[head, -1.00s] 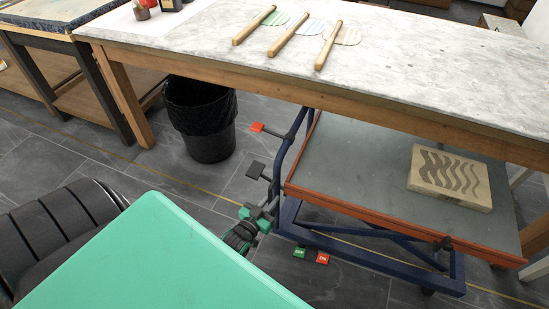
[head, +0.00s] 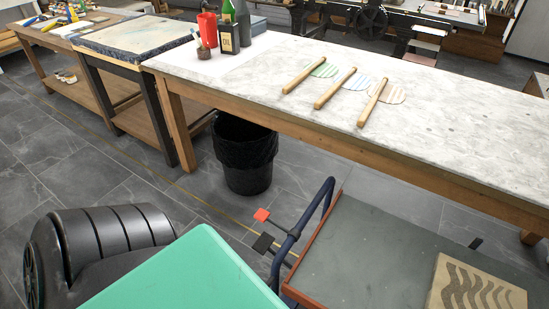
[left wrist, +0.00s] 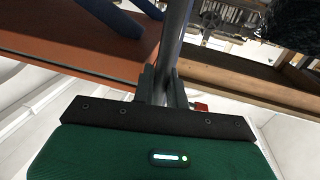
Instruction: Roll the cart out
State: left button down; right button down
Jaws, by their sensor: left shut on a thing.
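The cart (head: 365,235) has a grey top with a red-brown edge and a blue tube handle (head: 318,212) at its left end. It stands in front of the marble table; its near part runs out of the head view. A tan stone with dark wavy lines (head: 448,278) lies on it. In the left wrist view my left gripper (left wrist: 162,85) is shut on a dark bar (left wrist: 178,30), which looks like part of the cart's handle. The red-brown board (left wrist: 85,60) shows beside it. My right gripper is not in view.
The marble-topped table (head: 450,110) runs behind the cart, with wooden-handled tools (head: 335,88) on it. A black bin (head: 245,155) stands left of the cart.

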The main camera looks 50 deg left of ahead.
pick_arm(q)
jog(key=shift+s+d, duration=0.2)
jog(key=shift+s, duration=0.55)
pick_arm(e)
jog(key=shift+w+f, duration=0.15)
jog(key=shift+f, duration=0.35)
pick_arm(q)
jog(key=c, duration=1.5)
grip_release()
jog(key=s, duration=1.4)
jog(key=shift+d, duration=0.3)
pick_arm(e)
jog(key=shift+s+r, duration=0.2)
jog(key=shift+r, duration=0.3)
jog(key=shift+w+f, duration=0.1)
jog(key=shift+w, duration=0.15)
